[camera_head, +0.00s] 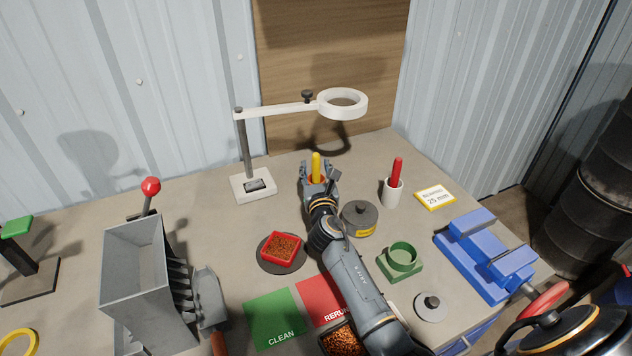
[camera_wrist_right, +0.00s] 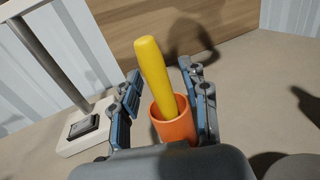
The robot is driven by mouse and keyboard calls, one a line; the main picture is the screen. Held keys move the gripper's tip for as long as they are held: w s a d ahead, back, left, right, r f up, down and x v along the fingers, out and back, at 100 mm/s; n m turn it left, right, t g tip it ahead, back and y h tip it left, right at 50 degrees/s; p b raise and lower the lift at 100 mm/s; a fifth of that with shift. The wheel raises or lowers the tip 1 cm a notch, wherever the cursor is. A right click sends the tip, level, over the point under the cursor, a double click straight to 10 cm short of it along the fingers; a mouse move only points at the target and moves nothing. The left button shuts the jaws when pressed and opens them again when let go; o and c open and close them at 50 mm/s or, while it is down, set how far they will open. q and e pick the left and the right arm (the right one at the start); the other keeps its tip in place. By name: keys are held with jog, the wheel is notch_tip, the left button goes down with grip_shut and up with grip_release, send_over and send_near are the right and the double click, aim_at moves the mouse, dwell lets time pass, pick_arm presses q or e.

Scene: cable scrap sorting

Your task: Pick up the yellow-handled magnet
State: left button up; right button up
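The yellow handle of the magnet (camera_head: 316,167) stands up, slightly tilted, out of an orange cup (camera_head: 323,180) toward the back of the bench. In the right wrist view, the yellow handle (camera_wrist_right: 155,70) leans left out of the orange cup (camera_wrist_right: 173,128). The magnet's lower end is hidden in the cup. My right gripper (camera_head: 319,174) is open, with one finger on each side of the handle and cup. In the wrist view, the gripper (camera_wrist_right: 165,92) shows a gap at the left finger; the right finger is close to the cup. My left gripper is out of view.
A white holder with a red-handled tool (camera_head: 397,170) and a dark round weight (camera_head: 360,217) stand to the right. A red tray (camera_head: 281,247), grey hopper (camera_head: 138,270) and blue vise (camera_head: 485,256) are nearer.

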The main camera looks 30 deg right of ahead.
grip_shut()
jog(key=shift+r, duration=0.1)
